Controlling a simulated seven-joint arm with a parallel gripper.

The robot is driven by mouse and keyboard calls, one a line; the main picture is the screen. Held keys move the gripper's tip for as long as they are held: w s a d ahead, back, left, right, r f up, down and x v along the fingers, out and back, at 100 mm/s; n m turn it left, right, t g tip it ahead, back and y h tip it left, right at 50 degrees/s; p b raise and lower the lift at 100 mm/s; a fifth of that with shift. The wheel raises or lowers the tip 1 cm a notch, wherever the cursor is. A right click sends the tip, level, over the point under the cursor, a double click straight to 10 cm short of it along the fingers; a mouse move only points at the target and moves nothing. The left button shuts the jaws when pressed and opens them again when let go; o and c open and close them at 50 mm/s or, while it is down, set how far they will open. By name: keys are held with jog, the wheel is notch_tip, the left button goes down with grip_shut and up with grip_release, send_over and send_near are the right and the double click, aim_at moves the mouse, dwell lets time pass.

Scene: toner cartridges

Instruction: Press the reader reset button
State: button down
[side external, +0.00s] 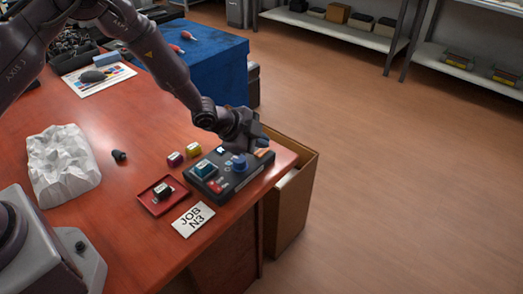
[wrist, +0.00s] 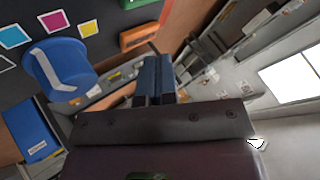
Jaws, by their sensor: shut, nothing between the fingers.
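The reader is a dark grey box (side external: 237,184) on the red-brown desk near its right corner; its dark face (wrist: 105,22) also shows in the wrist view. It carries a blue knob (side external: 240,163) with a white stripe, also in the wrist view (wrist: 58,70), an orange block (side external: 264,153), also in the wrist view (wrist: 138,36), and a red label-like part (side external: 223,188). I cannot tell which part is the reset button. My gripper (wrist: 153,80) is shut and empty; it is above the reader's far right end in the side view (side external: 262,138).
A red tray (side external: 150,203) and a "JOB N3" card (side external: 192,219) lie left and in front. An open cardboard box (side external: 296,195) stands beyond the desk edge.

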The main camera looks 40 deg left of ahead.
aim_at(260, 154)
jog(key=shift+r, duration=2.1)
